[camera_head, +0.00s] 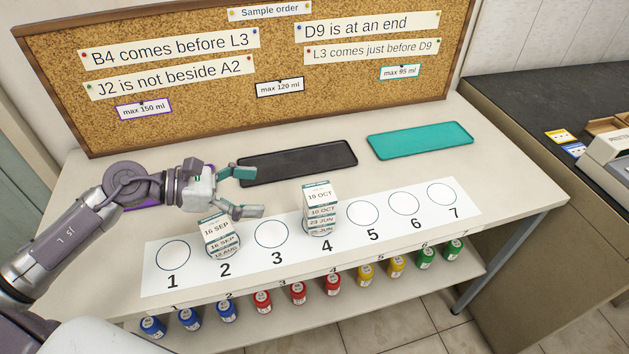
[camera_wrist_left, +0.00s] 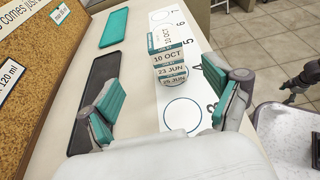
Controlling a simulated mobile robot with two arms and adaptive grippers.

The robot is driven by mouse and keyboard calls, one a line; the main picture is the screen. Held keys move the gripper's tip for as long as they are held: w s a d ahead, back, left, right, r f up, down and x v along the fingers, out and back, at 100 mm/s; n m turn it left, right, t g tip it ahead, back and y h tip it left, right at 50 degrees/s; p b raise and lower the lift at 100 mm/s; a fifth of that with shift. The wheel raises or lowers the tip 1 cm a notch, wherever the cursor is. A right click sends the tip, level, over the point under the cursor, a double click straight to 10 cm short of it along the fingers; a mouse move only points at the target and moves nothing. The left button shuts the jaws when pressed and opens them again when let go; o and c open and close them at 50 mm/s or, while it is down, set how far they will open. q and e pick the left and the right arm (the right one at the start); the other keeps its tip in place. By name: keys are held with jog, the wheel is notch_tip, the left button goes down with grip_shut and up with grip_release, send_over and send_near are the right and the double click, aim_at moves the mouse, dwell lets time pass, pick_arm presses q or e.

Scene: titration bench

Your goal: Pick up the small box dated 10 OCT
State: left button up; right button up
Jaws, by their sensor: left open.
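The small white box dated 10 OCT (camera_head: 320,194) is the top one of a stack at circle 4 on the white numbered strip. It also shows in the left wrist view (camera_wrist_left: 166,48). Beneath it are boxes dated 23 JUN (camera_head: 321,221) and 25 JUN (camera_head: 320,231). My left gripper (camera_head: 248,192) is open and empty, left of the stack and apart from it, fingers pointing toward it. In the left wrist view, the stack stands beyond and between the two teal-padded fingers (camera_wrist_left: 168,100).
A shorter stack topped by 16 SEP (camera_head: 217,230) stands at circle 2, close to my left gripper. A black tray (camera_head: 300,162) and a teal tray (camera_head: 420,140) lie behind the strip (camera_head: 292,262). The other circles are empty. Coloured bottles stand on the shelf below.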

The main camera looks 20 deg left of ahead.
aim_at(312, 194)
pick_arm(q)
jog(key=p+x, duration=0.1)
jog(key=x, duration=0.7)
jog(key=shift+s+d+r+p, duration=0.15)
jog(key=shift+d+r+p, duration=0.1)
jog(key=shift+p, duration=0.15)
jog(key=shift+w+d+f, duration=0.1)
jog(key=shift+w+d, duration=0.1)
jog(key=shift+d, duration=0.15)
jog(key=p+x, duration=0.1)
jog(key=x, duration=0.2)
jog(key=shift+w+d+p, duration=0.1)
jog(key=shift+d+p, duration=0.25)
jog(key=shift+p, duration=0.05)
jog(key=shift+w+d+f, duration=0.25)
jog(key=shift+d+f, duration=0.1)
pick_arm(e)
jog(key=r, duration=0.1)
jog(key=s+r, duration=0.2)
jog(key=shift+d+r, duration=0.2)
jog(key=shift+r, duration=0.1)
pick_arm(q)
jog(key=c, duration=1.3)
jog(key=shift+c, duration=0.3)
pick_arm(e)
jog(key=shift+s+d, duration=0.1)
jog(key=shift+d, duration=0.2)
pick_arm(q)
jog(key=shift+r, duration=0.1)
